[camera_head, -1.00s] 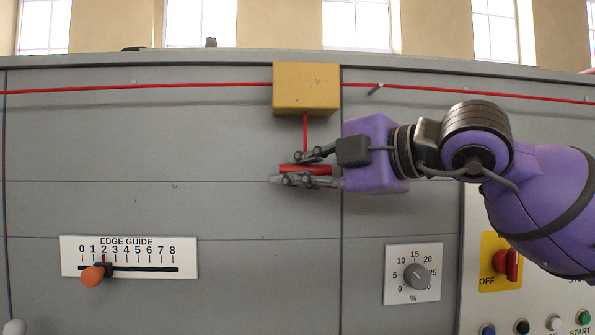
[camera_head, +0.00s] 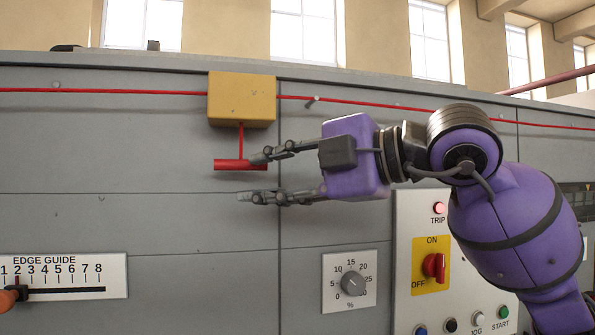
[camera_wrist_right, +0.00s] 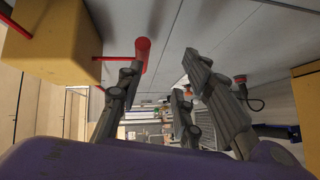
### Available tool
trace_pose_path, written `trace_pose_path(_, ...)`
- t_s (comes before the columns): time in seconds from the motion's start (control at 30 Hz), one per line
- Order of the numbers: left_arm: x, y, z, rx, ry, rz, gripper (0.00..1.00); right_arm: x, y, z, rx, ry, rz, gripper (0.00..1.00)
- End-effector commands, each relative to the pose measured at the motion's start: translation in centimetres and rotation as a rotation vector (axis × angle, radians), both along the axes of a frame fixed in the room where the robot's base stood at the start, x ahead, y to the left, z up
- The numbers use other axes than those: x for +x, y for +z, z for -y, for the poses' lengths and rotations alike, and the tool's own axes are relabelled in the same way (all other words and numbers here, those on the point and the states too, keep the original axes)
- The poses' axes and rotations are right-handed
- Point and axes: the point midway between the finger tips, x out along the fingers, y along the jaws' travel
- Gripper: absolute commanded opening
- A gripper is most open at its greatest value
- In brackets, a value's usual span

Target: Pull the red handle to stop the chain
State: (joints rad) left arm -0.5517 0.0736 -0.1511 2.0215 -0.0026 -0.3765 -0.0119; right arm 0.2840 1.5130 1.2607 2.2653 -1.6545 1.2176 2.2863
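The red handle (camera_head: 230,165) is a short horizontal bar. It hangs on a red rod below a yellow box (camera_head: 242,99) on the grey machine front. My right gripper (camera_head: 258,177) is open to the right of the handle. Its upper finger is at the handle's right end and overlaps it in the picture; I cannot tell if they touch. The lower finger is clearly below the handle. In the right wrist view the handle (camera_wrist_right: 143,52) shows beside one fingertip, outside the gap of the open right gripper (camera_wrist_right: 162,70). My left gripper is not in view.
A red cord (camera_head: 370,103) runs along the machine on both sides of the box. A panel at right has a lit red TRIP lamp (camera_head: 438,208) and a red ON/OFF switch (camera_head: 434,266). A percent dial (camera_head: 352,283) and an edge guide scale (camera_head: 65,277) sit lower down.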

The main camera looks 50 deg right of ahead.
Motion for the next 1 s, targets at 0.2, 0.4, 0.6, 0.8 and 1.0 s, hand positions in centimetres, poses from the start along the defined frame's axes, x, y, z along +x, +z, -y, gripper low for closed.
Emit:
trace_pose_path(0.2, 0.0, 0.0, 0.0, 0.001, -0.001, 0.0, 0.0, -3.9, 0.6, 0.9, 0.001, 0.0, 0.004, 0.33)
trace_pose_path(0.4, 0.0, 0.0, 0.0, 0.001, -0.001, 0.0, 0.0, -5.3, 0.8, 1.3, 0.0, 0.0, 0.001, 0.33)
trace_pose_path(0.6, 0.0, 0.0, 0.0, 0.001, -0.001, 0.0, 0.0, -5.5, 0.8, 1.4, 0.0, 0.0, 0.001, 0.33)
trace_pose_path(0.8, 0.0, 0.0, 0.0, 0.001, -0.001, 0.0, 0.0, -5.4, 0.8, 1.4, 0.0, 0.0, 0.001, 0.33)
trace_pose_path(1.0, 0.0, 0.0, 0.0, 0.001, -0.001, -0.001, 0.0, -5.4, 0.8, 1.4, 0.0, 0.0, 0.001, 0.33)
